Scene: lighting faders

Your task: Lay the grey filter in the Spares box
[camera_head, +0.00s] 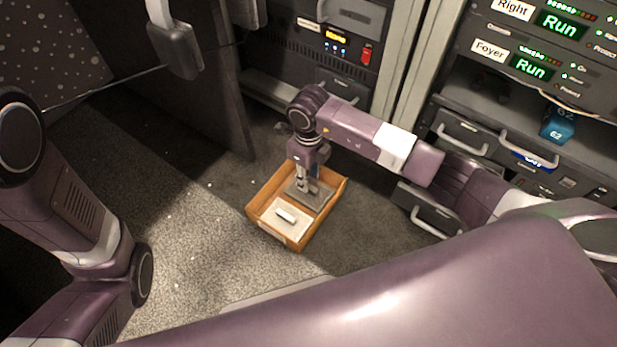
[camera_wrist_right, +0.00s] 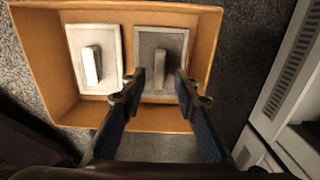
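The grey filter (camera_wrist_right: 160,48) lies flat in the orange-brown box (camera_wrist_right: 45,60), a plate with a raised grip bar. A white filter (camera_wrist_right: 90,55) of the same shape lies beside it, to its left in the right wrist view. In the head view the box (camera_head: 258,211) stands on the floor, and the grey filter (camera_head: 315,201) is in its far part. My right gripper (camera_head: 307,188) points down into the box. In the right wrist view my right gripper (camera_wrist_right: 160,78) is open, its fingers apart on either side of the grip bar. My left gripper is out of view.
A rack with drawers and handles (camera_head: 465,140) stands at right, with an open drawer (camera_head: 428,212) low beside the box. A blue cube (camera_head: 558,125) sits on its shelf. A dark panel (camera_head: 215,95) stands behind. Carpet (camera_head: 190,230) left of the box is clear.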

